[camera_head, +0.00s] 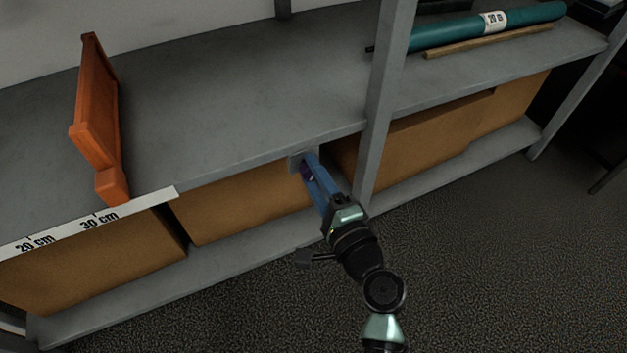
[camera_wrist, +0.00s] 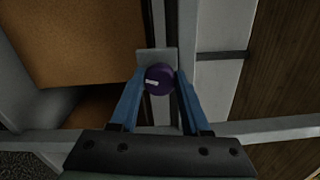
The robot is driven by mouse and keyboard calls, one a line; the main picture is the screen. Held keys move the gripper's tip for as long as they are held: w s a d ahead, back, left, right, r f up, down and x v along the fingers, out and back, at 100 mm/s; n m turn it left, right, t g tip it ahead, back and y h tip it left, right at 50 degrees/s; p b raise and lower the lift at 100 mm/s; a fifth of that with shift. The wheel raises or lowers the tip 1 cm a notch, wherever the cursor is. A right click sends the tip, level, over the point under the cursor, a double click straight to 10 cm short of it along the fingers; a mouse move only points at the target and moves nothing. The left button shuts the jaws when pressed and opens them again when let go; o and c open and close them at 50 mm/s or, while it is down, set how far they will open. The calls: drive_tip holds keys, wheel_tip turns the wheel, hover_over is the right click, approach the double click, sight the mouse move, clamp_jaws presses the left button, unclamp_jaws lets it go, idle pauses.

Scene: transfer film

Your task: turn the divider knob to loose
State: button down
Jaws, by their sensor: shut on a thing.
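The divider knob (camera_wrist: 159,79) is round and purple with a small white mark on its face, and sits on a grey plate (camera_wrist: 147,59) at the shelf edge. In the wrist view my gripper (camera_wrist: 158,84) has its blue fingers on either side of the knob, shut on it. The white mark lies roughly level in that view. In the head view my gripper (camera_head: 308,170) reaches the plate at the front edge of the shelf, and the fingers hide most of the knob. The orange divider (camera_head: 97,110) stands upright on the shelf at the left.
A white scale strip (camera_head: 136,207) marked 20 cm and 30 cm runs along the shelf's front edge. Brown boxes (camera_head: 240,205) fill the lower shelf. A grey post (camera_head: 383,100) stands just right of my gripper. A teal roll (camera_head: 450,33) lies on the right shelf.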

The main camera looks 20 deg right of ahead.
drive_tip(key=shift+n+b, duration=1.25)
drive_tip(key=shift+n, duration=0.85)
drive_tip(key=shift+c, duration=1.9)
unclamp_jaws()
drive_tip(key=s+p, duration=0.3)
drive_tip(key=s, duration=1)
drive_tip(key=shift+d+p, duration=0.2)
drive_tip(key=shift+p, duration=0.1)
